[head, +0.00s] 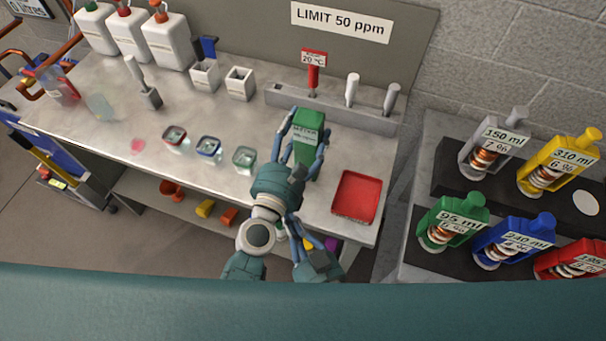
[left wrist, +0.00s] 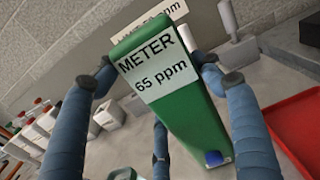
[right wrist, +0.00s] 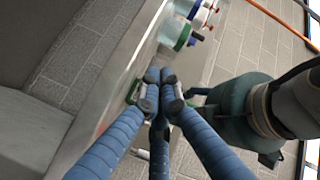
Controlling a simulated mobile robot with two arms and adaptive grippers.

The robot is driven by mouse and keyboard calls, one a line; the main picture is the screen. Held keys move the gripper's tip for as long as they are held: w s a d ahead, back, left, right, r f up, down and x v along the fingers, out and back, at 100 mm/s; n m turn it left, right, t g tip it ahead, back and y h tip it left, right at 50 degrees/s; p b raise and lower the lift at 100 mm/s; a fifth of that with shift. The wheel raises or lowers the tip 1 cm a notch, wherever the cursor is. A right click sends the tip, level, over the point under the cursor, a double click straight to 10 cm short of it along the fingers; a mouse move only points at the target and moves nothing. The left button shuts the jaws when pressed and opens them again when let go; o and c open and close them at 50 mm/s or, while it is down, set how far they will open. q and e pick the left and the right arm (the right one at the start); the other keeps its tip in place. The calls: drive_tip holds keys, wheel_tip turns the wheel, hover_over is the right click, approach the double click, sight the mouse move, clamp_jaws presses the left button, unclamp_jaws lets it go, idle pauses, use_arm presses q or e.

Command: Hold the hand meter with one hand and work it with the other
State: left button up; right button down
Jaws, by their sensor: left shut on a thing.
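The green hand meter (head: 307,150) is held above the bench near its right end. My left gripper (head: 308,132) is shut around it, with blue fingers on both sides. In the left wrist view the meter (left wrist: 180,115) has a label reading "METER 65 ppm" and a small blue button (left wrist: 215,158) at its lower end. My right gripper (head: 296,224) is below the left one at the bench's front edge, partly hidden by the left arm. In the right wrist view its fingertips (right wrist: 158,88) are together, with nothing visible between them.
A red tray (head: 356,197) lies right of the meter. Three small jars, the middle one blue-rimmed (head: 208,149), stand to the left. A grey rack (head: 330,109) with probes is behind. A side table at right holds several coloured heaters (head: 452,222).

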drive_tip(key=shift+w+d, duration=0.4)
drive_tip(key=shift+w, duration=0.85)
drive_tip(key=shift+w+d, duration=0.4)
drive_tip(key=shift+w, duration=0.85)
drive_tip(key=shift+w+d, duration=0.4)
drive_tip(key=shift+w, duration=0.85)
drive_tip(key=shift+w+d, duration=0.15)
drive_tip(key=shift+w, duration=0.2)
drive_tip(key=shift+w+d, duration=0.15)
drive_tip(key=shift+w, duration=0.35)
drive_tip(key=shift+s, duration=0.1)
drive_tip(key=shift+s+a, duration=0.3)
drive_tip(key=shift+s, duration=0.5)
drive_tip(key=shift+s+a, duration=0.25)
drive_tip(key=shift+s, duration=0.55)
drive_tip(key=shift+s+a, duration=0.25)
drive_tip(key=shift+s, duration=0.55)
drive_tip(key=shift+s+a, duration=0.25)
drive_tip(key=shift+s, duration=0.55)
